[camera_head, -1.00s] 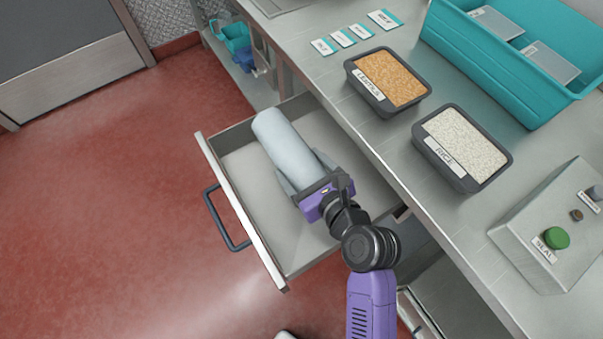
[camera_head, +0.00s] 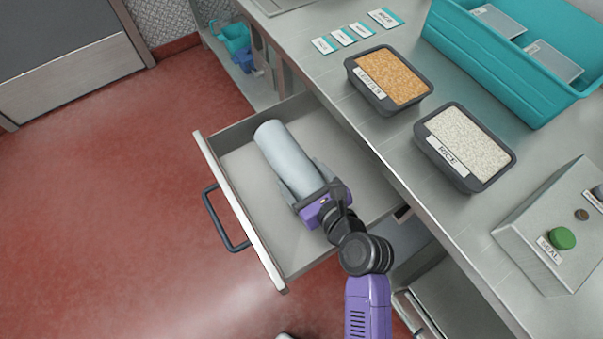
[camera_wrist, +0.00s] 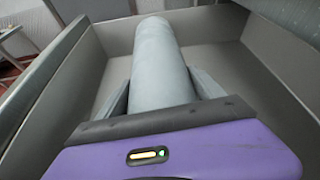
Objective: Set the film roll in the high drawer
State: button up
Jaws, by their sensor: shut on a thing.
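The film roll (camera_head: 288,157) is a pale blue-grey cylinder inside the open drawer (camera_head: 243,177), which is pulled out from under the steel counter. My gripper (camera_head: 306,184) is shut on the near end of the roll, one finger on each side. In the wrist view the roll (camera_wrist: 161,65) points away from me between the fingers (camera_wrist: 162,92), above the drawer floor (camera_wrist: 215,55). I cannot tell for sure whether the roll touches the floor. The palm hides its near end.
The drawer's dark handle (camera_head: 221,222) faces the red floor at left. A tub of orange grain (camera_head: 391,78), a tub of rice (camera_head: 464,143), a teal bin (camera_head: 480,60) and a box with a green button (camera_head: 562,238) stand on the counter. Bare drawer floor lies beside the roll.

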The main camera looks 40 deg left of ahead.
jog(key=o, duration=2.1)
jog(key=shift+c, duration=0.2)
jog(key=shift+r, duration=0.1)
jog(key=shift+r, duration=0.3)
jog(key=p+v, duration=0.1)
jog(key=v, duration=1.1)
jog(key=shift+r, duration=0.25)
